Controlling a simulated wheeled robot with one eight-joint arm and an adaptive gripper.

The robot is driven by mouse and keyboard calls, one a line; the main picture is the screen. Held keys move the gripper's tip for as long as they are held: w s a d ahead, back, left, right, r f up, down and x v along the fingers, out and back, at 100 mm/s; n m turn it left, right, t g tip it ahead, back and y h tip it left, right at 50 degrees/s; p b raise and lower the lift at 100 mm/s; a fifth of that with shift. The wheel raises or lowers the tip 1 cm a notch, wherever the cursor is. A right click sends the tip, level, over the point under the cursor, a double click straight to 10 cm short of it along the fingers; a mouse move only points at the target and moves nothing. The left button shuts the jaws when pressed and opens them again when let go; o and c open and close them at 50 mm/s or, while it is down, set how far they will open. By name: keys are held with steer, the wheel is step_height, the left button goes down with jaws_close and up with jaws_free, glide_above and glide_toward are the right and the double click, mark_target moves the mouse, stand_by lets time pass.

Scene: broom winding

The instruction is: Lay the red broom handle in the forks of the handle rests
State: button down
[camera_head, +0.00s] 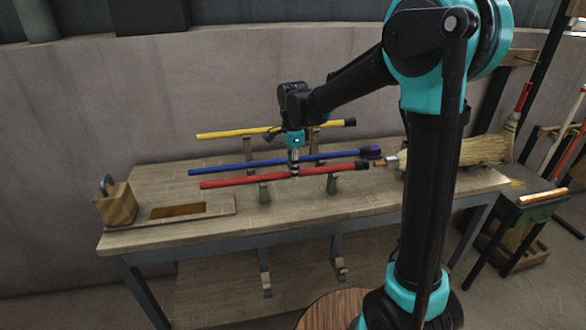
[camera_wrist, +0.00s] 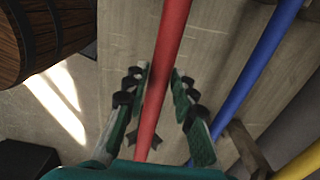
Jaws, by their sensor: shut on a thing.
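The red broom handle (camera_head: 235,182) lies roughly level above the workbench's front part, its black end to the right. My gripper (camera_head: 295,173) reaches down and is shut on the handle near its middle. The wrist view shows the red handle (camera_wrist: 172,40) running between the two finger pads (camera_wrist: 158,88). A left handle rest (camera_head: 265,193) and a right handle rest (camera_head: 332,184) stand on the bench just under or behind the red handle. I cannot tell whether it touches their forks.
A blue handle (camera_head: 235,166) lies just behind the red one, and a yellow handle (camera_head: 235,132) farther back. A wooden block (camera_head: 114,204) stands on the bench (camera_head: 150,240) at left. Straw bristles (camera_head: 480,150) lie at right. Lower brackets (camera_head: 340,268) stand below the front edge.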

stand_by(0.3)
steer(key=c, duration=1.2)
jaws_free()
steer(key=shift+o, duration=0.2)
